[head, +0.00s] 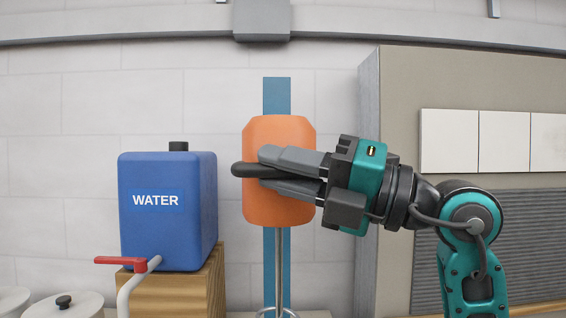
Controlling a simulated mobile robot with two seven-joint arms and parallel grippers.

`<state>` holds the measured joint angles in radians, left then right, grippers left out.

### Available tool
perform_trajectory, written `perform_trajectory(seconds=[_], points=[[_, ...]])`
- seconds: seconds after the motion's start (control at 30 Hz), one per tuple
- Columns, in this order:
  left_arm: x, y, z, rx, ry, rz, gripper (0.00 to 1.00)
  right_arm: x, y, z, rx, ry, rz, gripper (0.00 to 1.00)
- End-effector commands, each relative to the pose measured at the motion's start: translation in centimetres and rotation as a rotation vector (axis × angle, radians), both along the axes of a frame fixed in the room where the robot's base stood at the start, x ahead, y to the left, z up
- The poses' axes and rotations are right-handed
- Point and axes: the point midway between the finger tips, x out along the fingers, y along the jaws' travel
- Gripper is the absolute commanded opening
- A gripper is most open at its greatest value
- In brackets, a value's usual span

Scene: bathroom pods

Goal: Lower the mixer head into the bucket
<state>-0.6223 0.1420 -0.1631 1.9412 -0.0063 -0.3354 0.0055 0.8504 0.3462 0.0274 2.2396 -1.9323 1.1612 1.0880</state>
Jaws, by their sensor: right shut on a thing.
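The mixer has an orange body (279,205) with a black handle (241,169) across its front. A thin metal shaft (279,258) runs down from the body to a ring-shaped mixer head (277,312) at the bottom edge of the head view, where it is cut off. A blue upright rail (276,95) stands behind the mixer. My right gripper (264,169) comes in from the right and is shut on the black handle. The bucket cannot be made out in this view. My left gripper is not in view.
A blue water container (145,225) stands on a wooden block (205,285) to the left, with a red-handled tap (125,263) in front. White lidded tubs (75,306) are at lower left. A beige panel with white tiles (450,140) stands behind my right arm.

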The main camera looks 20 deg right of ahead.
Motion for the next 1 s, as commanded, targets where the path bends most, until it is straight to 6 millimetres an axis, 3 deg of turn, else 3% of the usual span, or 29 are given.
perform_trajectory(seconds=[0.03, 0.1, 0.2, 0.5, 0.7, 1.0], points=[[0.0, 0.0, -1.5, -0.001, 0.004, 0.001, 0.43, 0.0, 0.0, -2.0, -0.004, 0.006, 0.0, 0.0], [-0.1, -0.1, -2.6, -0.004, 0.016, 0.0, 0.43, 0.0, 0.1, -3.9, -0.004, 0.007, 0.0, 0.0], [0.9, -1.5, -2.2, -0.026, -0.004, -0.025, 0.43, 0.1, 0.0, -6.8, -0.005, 0.008, -0.001, 0.0], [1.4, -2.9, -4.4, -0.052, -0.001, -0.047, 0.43, 0.0, 0.1, -14.0, -0.004, 0.007, 0.001, 0.0], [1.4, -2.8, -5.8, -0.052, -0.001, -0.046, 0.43, 0.0, 0.1, -16.5, -0.004, 0.005, 0.001, 0.0], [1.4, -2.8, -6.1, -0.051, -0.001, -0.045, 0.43, 0.0, 0.1, -17.4, -0.007, 0.007, 0.003, 0.0]])
